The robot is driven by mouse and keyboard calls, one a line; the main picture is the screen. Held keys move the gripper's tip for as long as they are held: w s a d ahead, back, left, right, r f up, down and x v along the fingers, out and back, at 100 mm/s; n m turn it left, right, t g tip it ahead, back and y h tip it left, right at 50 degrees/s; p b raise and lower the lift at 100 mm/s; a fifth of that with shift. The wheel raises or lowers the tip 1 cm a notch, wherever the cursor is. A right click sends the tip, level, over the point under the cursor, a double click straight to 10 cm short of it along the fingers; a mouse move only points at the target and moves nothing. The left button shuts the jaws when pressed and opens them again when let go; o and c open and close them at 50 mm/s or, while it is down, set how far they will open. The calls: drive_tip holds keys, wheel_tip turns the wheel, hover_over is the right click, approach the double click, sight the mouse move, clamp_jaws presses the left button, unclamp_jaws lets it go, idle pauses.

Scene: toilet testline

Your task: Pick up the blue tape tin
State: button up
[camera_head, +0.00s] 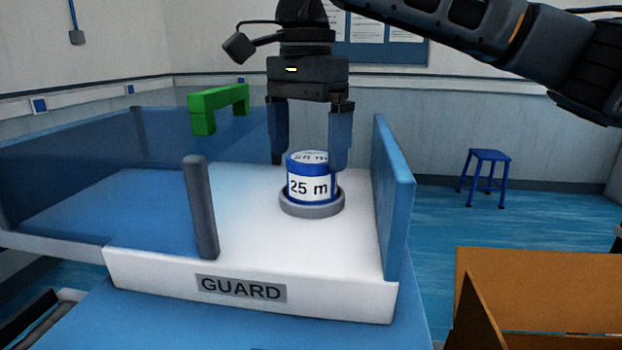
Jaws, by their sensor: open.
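The blue tape tin (309,180) is a short round tin with a white label reading "25 m". It stands upright in a grey round ring (312,210) on a white platform marked "GUARD" (150,264). My gripper (309,160) points down over the tin with its two blue fingers spread. The right finger comes down close to the tin's right side and overlaps it in the picture. The left finger is to the left of the tin and appears a little behind it. I cannot tell whether either finger touches the tin.
A grey post (201,208) stands left of the tin. A blue upright panel (394,200) borders the platform on the right. A transparent blue panel (80,160) and a green bracket (219,106) are at left. An orange-brown box (540,290) is front right; a blue stool (486,157) stands behind.

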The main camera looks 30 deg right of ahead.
sight(311, 157)
drive_tip(key=shift+s+d+f, duration=0.1)
drive_tip(key=shift+d+f, duration=0.05)
drive_tip(key=shift+f, duration=0.95)
drive_tip(key=shift+s+d+f, duration=0.1)
drive_tip(key=shift+f, duration=1)
drive_tip(key=c, duration=1.2)
